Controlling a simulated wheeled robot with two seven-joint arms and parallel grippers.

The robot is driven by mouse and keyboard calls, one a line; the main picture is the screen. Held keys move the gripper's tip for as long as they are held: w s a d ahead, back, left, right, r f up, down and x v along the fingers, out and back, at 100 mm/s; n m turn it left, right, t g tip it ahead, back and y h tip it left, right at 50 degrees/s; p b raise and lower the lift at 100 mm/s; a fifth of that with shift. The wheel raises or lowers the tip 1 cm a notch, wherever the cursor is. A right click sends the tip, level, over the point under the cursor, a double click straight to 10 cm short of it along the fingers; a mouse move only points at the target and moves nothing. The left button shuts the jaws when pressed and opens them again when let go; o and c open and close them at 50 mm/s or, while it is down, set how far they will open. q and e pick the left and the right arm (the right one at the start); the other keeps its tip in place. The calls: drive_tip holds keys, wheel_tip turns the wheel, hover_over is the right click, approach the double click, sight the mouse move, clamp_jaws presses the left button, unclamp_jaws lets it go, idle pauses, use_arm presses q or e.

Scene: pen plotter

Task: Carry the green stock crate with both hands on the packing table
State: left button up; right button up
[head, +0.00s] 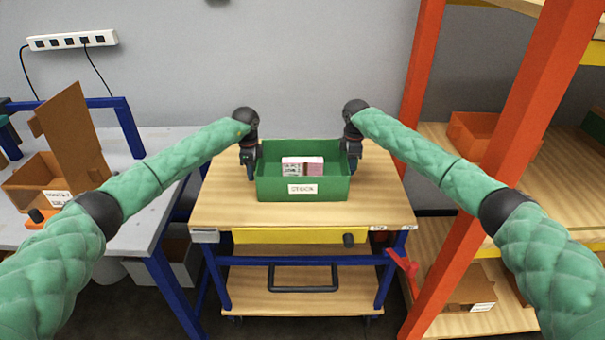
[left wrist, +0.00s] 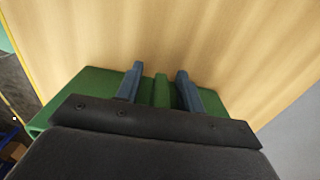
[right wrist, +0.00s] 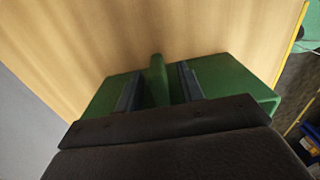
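The green stock crate (head: 330,188) stands upright on a wooden-topped table (head: 225,207), with a white "STOCK" label on its front. A pink-and-white box (head: 302,166) lies inside it. My left gripper (head: 251,172) is at the crate's left side, pointing down. In the left wrist view its fingers (left wrist: 158,88) stand apart on either side of a green handle (left wrist: 161,92), with gaps showing. My right gripper (head: 353,165) is at the crate's right side. In the right wrist view its fingers (right wrist: 156,85) are also apart around a green handle (right wrist: 157,80).
A grey bench (head: 125,215) with a cardboard box (head: 40,178) stands at the left. An orange-framed shelf (head: 480,180) rises close on the right. The tabletop is bare around the crate; a yellow drawer front (head: 285,236) is below its front edge.

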drive_tip(key=shift+f, duration=0.1)
use_arm(q)
clamp_jaws()
use_arm(e)
clamp_jaws()
use_arm(q)
drive_tip(key=shift+r, duration=0.15)
use_arm(e)
drive_tip(key=shift+r, duration=0.2)
